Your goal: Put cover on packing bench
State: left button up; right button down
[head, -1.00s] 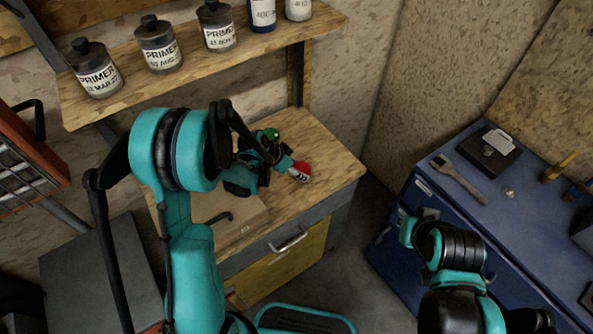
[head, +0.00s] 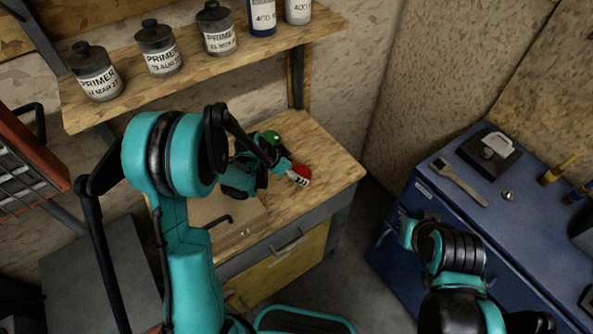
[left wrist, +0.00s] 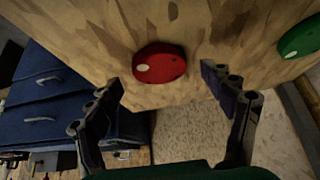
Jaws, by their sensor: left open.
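A red rounded piece (head: 301,171), which may be the cover, lies on the wooden bench top (head: 325,155). A green rounded piece (head: 272,137) lies farther back on the same top and shows at the right of the wrist view (left wrist: 300,38). My left gripper (left wrist: 163,82) is open and empty, its fingers apart. In the head view the left gripper (head: 284,166) is beside the red piece and partly hidden by its own wrist.
A shelf (head: 120,107) with several primer bottles hangs above the bench. A blue cabinet (head: 480,215) with a brush (head: 458,183) and a dark box (head: 488,150) stands at right. My right arm is before it. Bare floor lies between.

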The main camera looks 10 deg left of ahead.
pick_arm(q)
jog(key=p+v, duration=0.2)
jog(key=v, duration=0.8)
jog(key=s+r+n+t+y, duration=0.1)
jog(key=s+r+n, duration=0.3)
jog(key=s, duration=0.5)
jog(key=s+a+r+n+t+y, duration=0.1)
jog(key=s+r+n+y, duration=0.2)
jog(key=s+r+n, duration=0.2)
jog(key=s+r, duration=0.2)
jog(key=s, duration=0.2)
jog(key=shift+a+r+t+y, duration=0.3)
jog(key=shift+r, duration=0.05)
jog(key=shift+s, duration=0.15)
